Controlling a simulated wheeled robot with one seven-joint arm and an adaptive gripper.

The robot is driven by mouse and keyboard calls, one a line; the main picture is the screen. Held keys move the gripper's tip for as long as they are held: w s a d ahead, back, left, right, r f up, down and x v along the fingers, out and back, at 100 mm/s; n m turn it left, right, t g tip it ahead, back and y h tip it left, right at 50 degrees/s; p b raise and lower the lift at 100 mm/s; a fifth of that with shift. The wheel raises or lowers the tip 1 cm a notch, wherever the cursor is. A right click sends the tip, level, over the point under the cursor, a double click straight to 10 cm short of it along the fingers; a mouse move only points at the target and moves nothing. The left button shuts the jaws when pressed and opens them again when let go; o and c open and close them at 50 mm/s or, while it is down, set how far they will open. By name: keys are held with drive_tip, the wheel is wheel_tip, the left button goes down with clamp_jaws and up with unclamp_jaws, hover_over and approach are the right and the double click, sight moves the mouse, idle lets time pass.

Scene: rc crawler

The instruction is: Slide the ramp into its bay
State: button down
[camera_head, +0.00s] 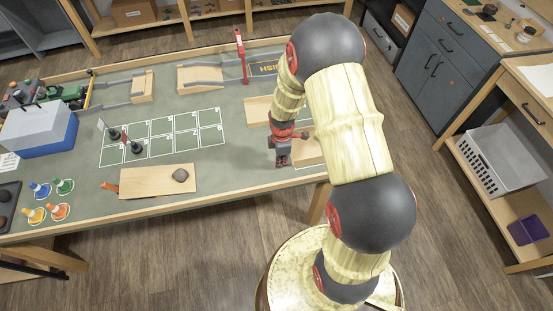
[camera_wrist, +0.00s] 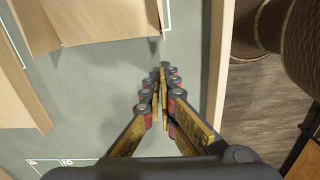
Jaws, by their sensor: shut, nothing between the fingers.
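A pale wooden piece that looks like the ramp (camera_head: 308,149) lies on the green mat to the right of my gripper, partly hidden by my arm. In the wrist view the ramp (camera_wrist: 95,18) is at the upper left, apart from the fingers. A white outline (camera_wrist: 168,15), perhaps the bay, runs beside it on the table-edge side; I cannot tell how far the ramp lies inside it. My gripper (camera_head: 282,161) points down over the mat near the front edge. In the wrist view my gripper (camera_wrist: 164,92) is shut and empty.
Another wooden piece (camera_head: 257,110) lies farther back. The table's front rim (camera_wrist: 218,60) is close to the fingers. A wooden board (camera_head: 150,182) with a stone (camera_head: 180,175) lies to the left, below a white grid (camera_head: 165,135). The mat between grid and gripper is clear.

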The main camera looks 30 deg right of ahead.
drive_tip(key=shift+s+d, duration=0.25)
drive_tip(key=shift+d, duration=0.3)
drive_tip(key=shift+s+d, duration=0.2)
drive_tip(key=shift+d, duration=0.3)
drive_tip(key=shift+s+d, duration=0.3)
drive_tip(key=shift+d, duration=0.5)
drive_tip(key=shift+w+a, duration=0.15)
drive_tip(key=shift+a, duration=0.15)
drive_tip(key=a, duration=0.1)
drive_tip(key=w+a, duration=0.1)
drive_tip(key=a+r, duration=0.1)
drive_tip(key=shift+w+a+p, duration=0.15)
drive_tip(key=shift+a+p, duration=0.05)
drive_tip(key=shift+p, duration=0.1)
wheel_tip(320, 180, up, 9)
drive_tip(key=p, duration=0.2)
drive_tip(key=shift+d, duration=0.1)
